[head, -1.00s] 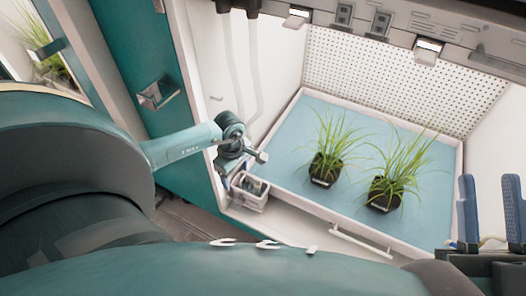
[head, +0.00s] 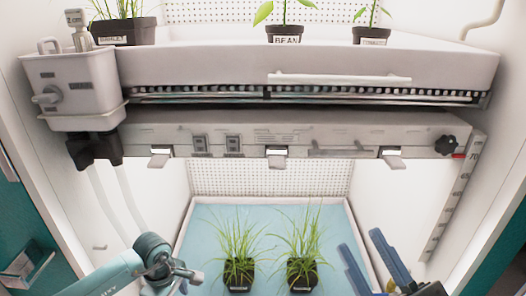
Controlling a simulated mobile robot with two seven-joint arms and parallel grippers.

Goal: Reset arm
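My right gripper (head: 371,262) is at the lower right, with its two blue fingers pointing up and apart. Nothing shows between them. It appears to the right of the two grass pots, and its wrist is cut off by the lower edge. My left gripper is not in view. A slim teal jointed arm (head: 120,274) comes in at the lower left and ends in a round joint with a grey knob. I cannot tell what it is attached to.
Grass pots (head: 238,273) and (head: 301,273) stand on the blue-floored lower tray (head: 200,228). Above are a grey lamp bar (head: 300,137) and an upper shelf (head: 200,68) with labelled plants. A white reservoir box (head: 75,88) hangs left. Chamber walls bound both sides.

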